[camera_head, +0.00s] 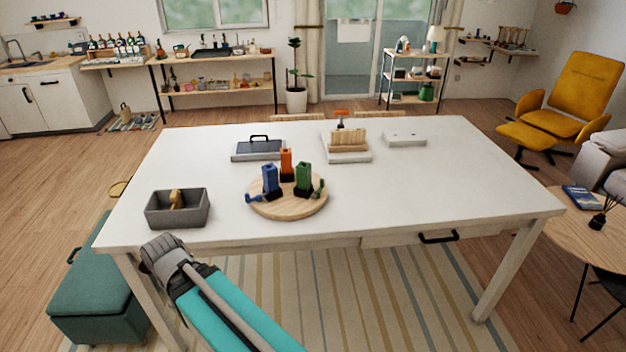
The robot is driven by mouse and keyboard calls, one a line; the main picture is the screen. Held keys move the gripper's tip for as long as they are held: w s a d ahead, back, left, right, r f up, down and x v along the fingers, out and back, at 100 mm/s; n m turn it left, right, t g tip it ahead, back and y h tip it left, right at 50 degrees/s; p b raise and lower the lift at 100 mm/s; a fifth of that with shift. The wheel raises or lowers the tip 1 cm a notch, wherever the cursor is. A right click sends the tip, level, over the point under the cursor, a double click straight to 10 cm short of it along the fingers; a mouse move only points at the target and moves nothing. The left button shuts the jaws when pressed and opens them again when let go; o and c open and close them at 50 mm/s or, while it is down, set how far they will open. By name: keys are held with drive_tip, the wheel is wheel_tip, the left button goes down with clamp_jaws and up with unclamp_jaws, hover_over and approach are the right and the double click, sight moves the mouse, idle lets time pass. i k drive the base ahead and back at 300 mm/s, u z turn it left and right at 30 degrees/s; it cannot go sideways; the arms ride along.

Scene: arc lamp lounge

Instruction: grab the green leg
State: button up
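The green leg (303,178) stands upright in a black base at the right of a round wooden board (288,209) on the white table. It is a green block with a smaller dark green piece at its lower right. A blue block (270,179) stands to its left and an orange block (286,160) behind it, both on the same board. Part of my teal and grey arm shows at the bottom, in front of the table's near left edge, apart from the board. I see no gripper fingers.
A grey bin (178,209) with a tan item stands left of the board. Behind are a dark-topped tray (258,149), a white stand with wooden slats (347,144) and a flat white box (404,139). The table's right side (470,180) is clear. A green bench (95,285) stands at left.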

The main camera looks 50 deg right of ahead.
sight(303, 170)
drive_tip(key=z, duration=0.05)
drive_tip(key=k, duration=0.9)
drive_tip(key=z, duration=1.8)
drive_tip(key=i, duration=1)
